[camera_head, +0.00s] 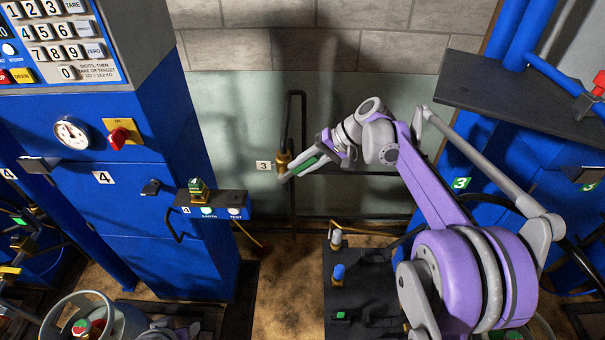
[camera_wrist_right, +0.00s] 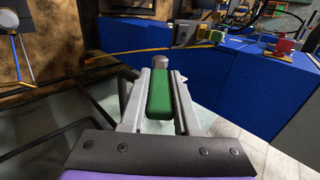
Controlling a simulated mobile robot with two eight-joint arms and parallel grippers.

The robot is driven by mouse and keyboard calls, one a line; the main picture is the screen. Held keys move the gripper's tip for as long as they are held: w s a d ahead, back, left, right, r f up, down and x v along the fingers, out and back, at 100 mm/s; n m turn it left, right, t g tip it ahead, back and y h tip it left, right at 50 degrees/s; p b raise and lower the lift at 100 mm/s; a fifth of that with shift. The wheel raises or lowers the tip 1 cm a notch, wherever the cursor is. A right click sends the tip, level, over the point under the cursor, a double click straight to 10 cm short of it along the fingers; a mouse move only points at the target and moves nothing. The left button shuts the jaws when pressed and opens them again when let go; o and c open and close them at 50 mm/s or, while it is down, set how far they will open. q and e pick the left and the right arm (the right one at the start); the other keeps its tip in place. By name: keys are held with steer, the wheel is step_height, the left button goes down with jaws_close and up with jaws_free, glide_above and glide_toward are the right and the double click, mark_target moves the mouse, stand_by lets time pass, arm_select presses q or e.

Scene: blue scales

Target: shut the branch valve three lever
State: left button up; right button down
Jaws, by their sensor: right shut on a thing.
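The branch valve three (camera_head: 282,160) is a brass body on a dark pipe against the wall, beside a white "3" label (camera_head: 264,166). Its green-sleeved lever (camera_head: 306,165) sticks out to the right of the body and slopes a little. My right gripper (camera_head: 292,172) is shut on the lever, with its fingers along both sides. In the right wrist view the green lever (camera_wrist_right: 159,95) lies lengthwise between the fingers of the right gripper (camera_wrist_right: 160,80). The lever's far end at the valve is partly hidden.
A blue scale cabinet (camera_head: 150,230) with a keypad stands at the left; a small shelf (camera_head: 215,204) juts from it towards the valve. A dark shelf (camera_head: 500,95) and blue posts are at the right. A cylinder collar (camera_head: 60,312) is at the lower left.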

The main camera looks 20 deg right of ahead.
mark_target(288, 179)
arm_select(q)
step_height(288, 179, down, 10)
steer(key=s+b, duration=0.2)
steer(key=b, duration=0.6)
steer(key=shift+f+b, duration=0.25)
steer(key=shift+b, duration=0.05)
arm_select(e)
steer(key=shift+s+d+f+t+y, duration=0.1)
steer(key=shift+d+f+t+y, duration=0.25)
steer(key=shift+f+y, duration=0.8)
steer(key=shift+s+d+f+t+y, duration=0.1)
steer(key=shift+d+f+t+y, duration=0.3)
steer(key=shift+y, duration=1.25)
steer(key=shift+s+d+f+t+y, duration=0.15)
steer(key=shift+f+t+y, duration=0.3)
steer(key=shift+f+y, duration=0.75)
arm_select(q)
steer(key=shift+s+d, duration=0.1)
arm_select(e)
steer(key=shift+r, duration=0.25)
steer(key=c, duration=0.6)
jaws_free()
steer(key=shift+c, duration=0.2)
steer(key=shift+d, duration=0.1)
arm_select(q)
steer(key=shift+f, duration=0.15)
arm_select(e)
steer(key=v, duration=1)
steer(key=shift+d+f, duration=0.15)
steer(key=shift+d, duration=0.1)
